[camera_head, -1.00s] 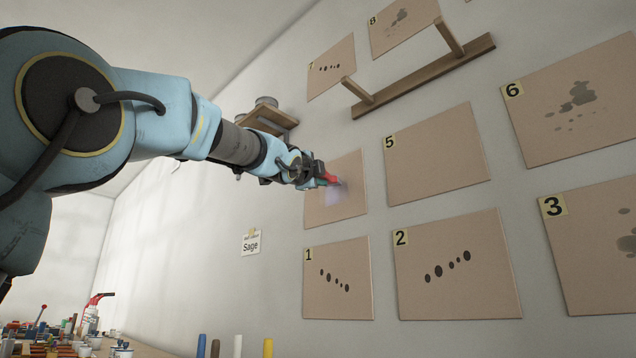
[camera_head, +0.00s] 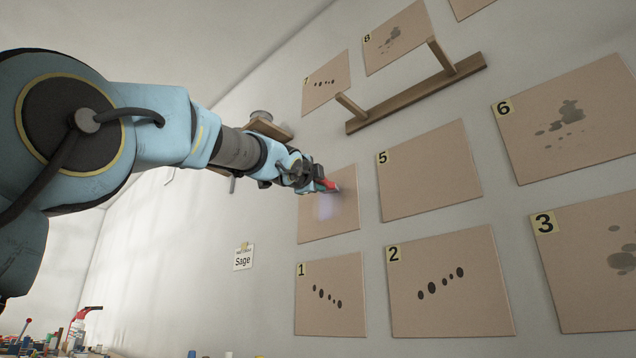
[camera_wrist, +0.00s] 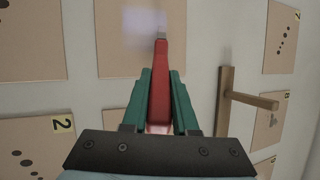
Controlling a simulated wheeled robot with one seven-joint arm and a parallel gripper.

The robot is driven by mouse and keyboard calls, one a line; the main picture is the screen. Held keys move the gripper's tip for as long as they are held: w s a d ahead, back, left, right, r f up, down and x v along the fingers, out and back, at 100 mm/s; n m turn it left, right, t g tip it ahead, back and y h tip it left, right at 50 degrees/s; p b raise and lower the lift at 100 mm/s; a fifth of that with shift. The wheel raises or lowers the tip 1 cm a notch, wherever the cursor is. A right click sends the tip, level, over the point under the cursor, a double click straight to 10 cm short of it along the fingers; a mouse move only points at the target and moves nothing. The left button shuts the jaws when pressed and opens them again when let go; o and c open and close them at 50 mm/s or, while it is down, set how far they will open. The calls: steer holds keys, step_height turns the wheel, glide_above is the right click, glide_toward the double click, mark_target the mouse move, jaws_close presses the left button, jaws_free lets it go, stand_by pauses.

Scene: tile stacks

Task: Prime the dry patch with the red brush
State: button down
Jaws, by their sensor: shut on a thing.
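My gripper (camera_head: 314,186) is shut on the red brush (camera_head: 328,184) in front of a tan panel (camera_head: 343,224) left of panel 5. The wrist view shows the red brush (camera_wrist: 160,85) between the green fingers of my gripper (camera_wrist: 160,76), its narrow grey end pointing away. A blurred pale lilac patch (camera_head: 325,208) lies on that panel, just below the brush end. It also shows in the wrist view (camera_wrist: 141,22). I cannot tell whether the brush touches the panel. The panel's number is hidden behind my arm.
Panel 5 (camera_head: 430,180) is plain; panels 1 (camera_head: 345,272) and 2 (camera_head: 450,315) carry dark dots. Panel 6 (camera_head: 540,160) and panel 3 (camera_head: 570,285) have grey blotches. A wooden rail (camera_head: 415,97) juts from the wall above. A small shelf (camera_head: 270,127) sits behind my arm.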

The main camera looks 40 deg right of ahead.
steer(key=shift+f+b, duration=3.5)
steer(key=shift+f, duration=0.45)
step_height(320, 180, up, 9)
steer(key=p, duration=0.9)
steer(key=shift+r, duration=0.2)
step_height(320, 180, down, 6)
steer(key=b, duration=0.6)
steer(key=shift+a+f, duration=0.15)
steer(key=shift+f, duration=0.05)
step_height(320, 180, down, 3)
steer(key=b, duration=0.2)
steer(key=shift+r+b, duration=0.15)
steer(key=shift+b, duration=0.25)
